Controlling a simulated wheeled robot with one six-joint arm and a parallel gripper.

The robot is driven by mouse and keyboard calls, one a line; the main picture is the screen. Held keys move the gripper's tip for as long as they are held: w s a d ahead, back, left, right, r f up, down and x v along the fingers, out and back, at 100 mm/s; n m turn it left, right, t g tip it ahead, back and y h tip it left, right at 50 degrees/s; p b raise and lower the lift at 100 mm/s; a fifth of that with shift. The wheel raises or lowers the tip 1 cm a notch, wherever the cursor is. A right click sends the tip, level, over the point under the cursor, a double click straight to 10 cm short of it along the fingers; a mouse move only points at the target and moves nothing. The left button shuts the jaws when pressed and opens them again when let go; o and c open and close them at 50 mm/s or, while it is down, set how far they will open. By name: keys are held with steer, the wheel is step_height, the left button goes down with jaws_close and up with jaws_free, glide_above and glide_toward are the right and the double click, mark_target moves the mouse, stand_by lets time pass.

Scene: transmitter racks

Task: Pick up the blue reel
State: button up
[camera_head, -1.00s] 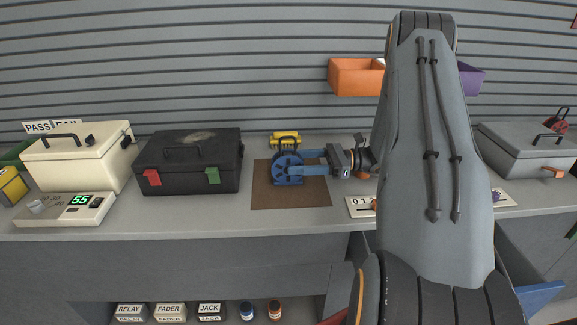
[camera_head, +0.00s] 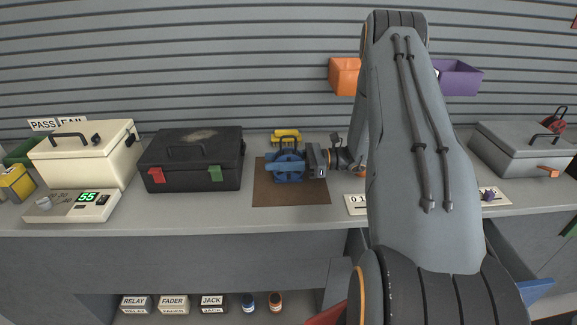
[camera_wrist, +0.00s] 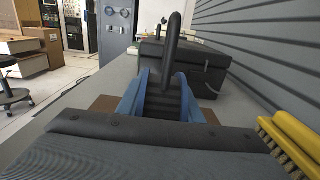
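The blue reel (camera_head: 288,171) stands upright on a brown mat (camera_head: 263,196) on the counter. Its black arched handle (camera_wrist: 173,45) rises in the wrist view, above a dark ridged middle. My gripper (camera_head: 287,164) reaches in from the right, low over the mat, with its blue fingers on either side of the reel. In the wrist view my gripper (camera_wrist: 163,90) shows the fingers spread around the reel's dark middle. They look open; contact with the reel is not clear. My arm and gripper body hide part of the counter and the reel's lower part.
A yellow brush (camera_head: 286,136) lies just behind the reel. A black case (camera_head: 190,162) stands to the left, with a cream case (camera_head: 82,155) beyond it. An orange bin (camera_head: 344,76) and a purple bin (camera_head: 458,78) hang on the slatted wall.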

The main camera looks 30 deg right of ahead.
steer(key=c, duration=0.7)
jaws_close()
steer(key=shift+r, duration=0.1)
